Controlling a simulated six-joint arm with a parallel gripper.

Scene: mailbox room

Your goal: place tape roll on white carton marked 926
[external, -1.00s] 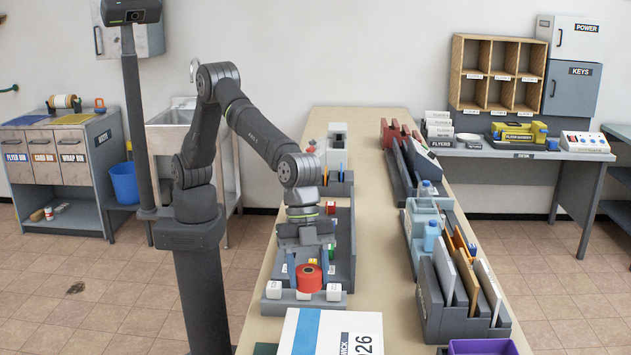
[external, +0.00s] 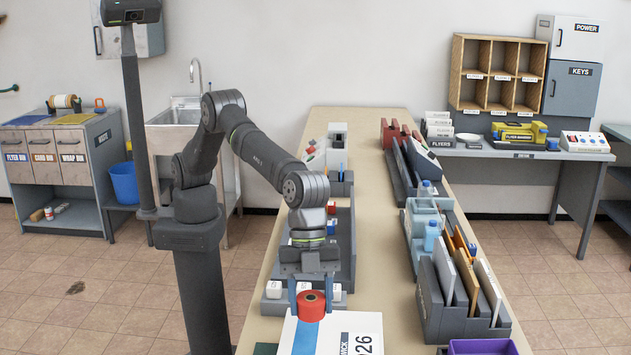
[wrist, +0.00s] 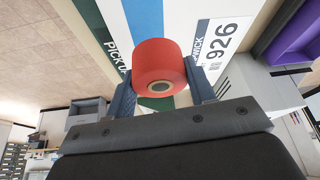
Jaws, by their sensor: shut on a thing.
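The red tape roll (external: 311,306) is held between the blue fingers of my gripper (external: 311,296). In the wrist view the roll (wrist: 160,68) sits between both fingertips (wrist: 160,88), with its core facing the camera. The white carton (external: 362,326), with a blue stripe and the number 926, lies at the bottom of the external view. The roll is over the carton's far edge, near the blue stripe. I cannot tell whether it touches the carton. The wrist view also shows the carton (wrist: 236,28) behind the roll.
A grey holder with white blocks (external: 303,290) stands just behind the carton. A grey organizer with envelopes (external: 460,310) and a purple bin (external: 483,347) are to the right. The table (external: 385,285) is clear between the holder and organizer.

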